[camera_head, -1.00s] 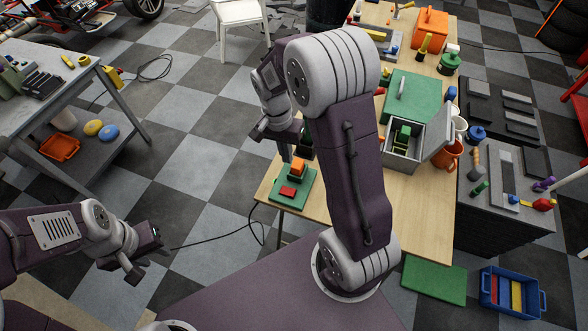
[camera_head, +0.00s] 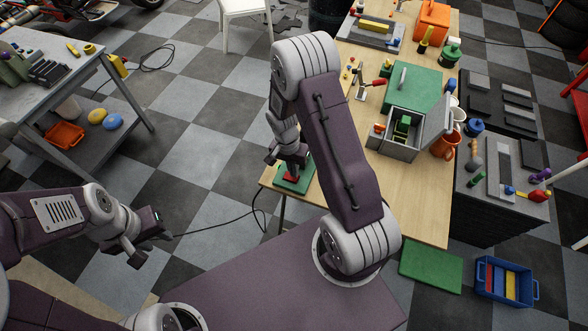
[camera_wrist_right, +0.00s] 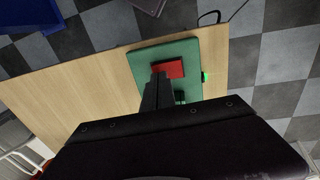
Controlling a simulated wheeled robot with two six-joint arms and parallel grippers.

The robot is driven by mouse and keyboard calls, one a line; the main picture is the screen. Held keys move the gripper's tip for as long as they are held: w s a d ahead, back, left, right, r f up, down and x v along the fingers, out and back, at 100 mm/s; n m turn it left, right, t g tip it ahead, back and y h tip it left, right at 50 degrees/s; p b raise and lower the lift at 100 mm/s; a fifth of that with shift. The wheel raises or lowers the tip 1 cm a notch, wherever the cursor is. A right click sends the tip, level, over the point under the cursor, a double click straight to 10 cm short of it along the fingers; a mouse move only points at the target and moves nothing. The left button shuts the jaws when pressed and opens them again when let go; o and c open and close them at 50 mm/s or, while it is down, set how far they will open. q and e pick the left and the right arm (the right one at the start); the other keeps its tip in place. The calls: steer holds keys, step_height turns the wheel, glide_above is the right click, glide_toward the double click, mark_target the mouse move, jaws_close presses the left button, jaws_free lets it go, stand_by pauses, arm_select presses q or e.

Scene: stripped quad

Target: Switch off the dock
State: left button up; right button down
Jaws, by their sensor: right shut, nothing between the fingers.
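The dock is a green plate (camera_head: 307,180) at the table's near left corner, with a cable by it. It also shows in the right wrist view (camera_wrist_right: 190,48), with a red pad (camera_wrist_right: 170,69) on top and a small green light (camera_wrist_right: 205,76) glowing at its edge. My right gripper (camera_wrist_right: 160,77) is shut and empty, pointing down at the plate. Its fingertips overlap the near edge of the red pad; I cannot tell whether they touch. The fingers hide part of the plate. My left gripper (camera_head: 148,240) hangs over the floor at left, far from the dock; its opening is unclear.
A grey bin (camera_head: 398,138) with an open lid, an orange mug (camera_head: 446,146) and a green case (camera_head: 408,92) stand further along the table (camera_head: 425,205). A blue crate (camera_head: 507,283) is on the floor at right. The floor left of the table is open.

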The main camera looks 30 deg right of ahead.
steer(key=shift+d+f, duration=0.2)
steer(key=shift+f, duration=0.25)
steer(key=shift+a, duration=0.1)
steer(key=shift+s+f+b, duration=0.1)
steer(key=shift+f+b, duration=0.15)
steer(key=shift+b, duration=0.25)
steer(key=shift+s+r, duration=0.1)
